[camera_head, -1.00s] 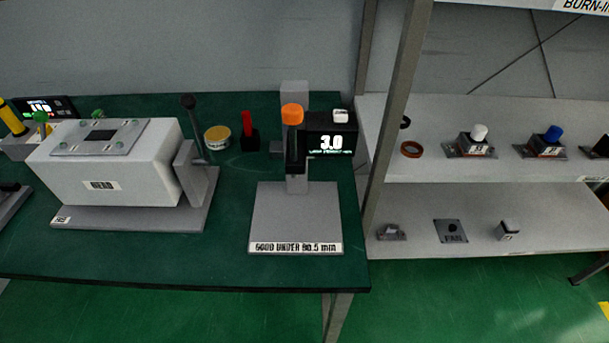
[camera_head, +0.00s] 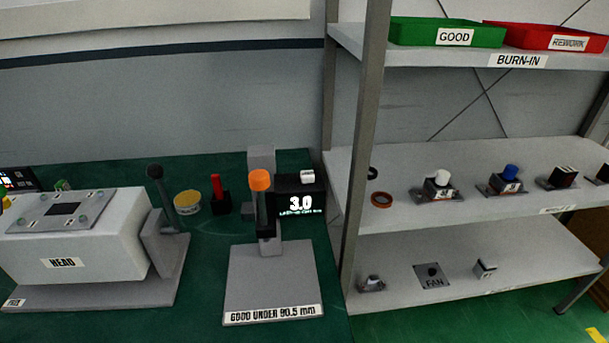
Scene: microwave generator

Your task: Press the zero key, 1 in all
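A measuring stand (camera_head: 273,285) with a grey base plate labelled "GOOD UNDER 90.5 mm" stands on the green bench. An orange knob (camera_head: 260,180) tops the stand's dark lever, left of the display. My gripper is not in view.
A grey block labelled HEAD (camera_head: 75,250) with a black-knobbed lever (camera_head: 160,190) stands left on the bench (camera_head: 205,260). A yellow tin (camera_head: 187,203) and a red-handled item (camera_head: 218,193) stand between. A shelf post (camera_head: 362,150) rises right of the stand; shelves hold several small devices and trays.

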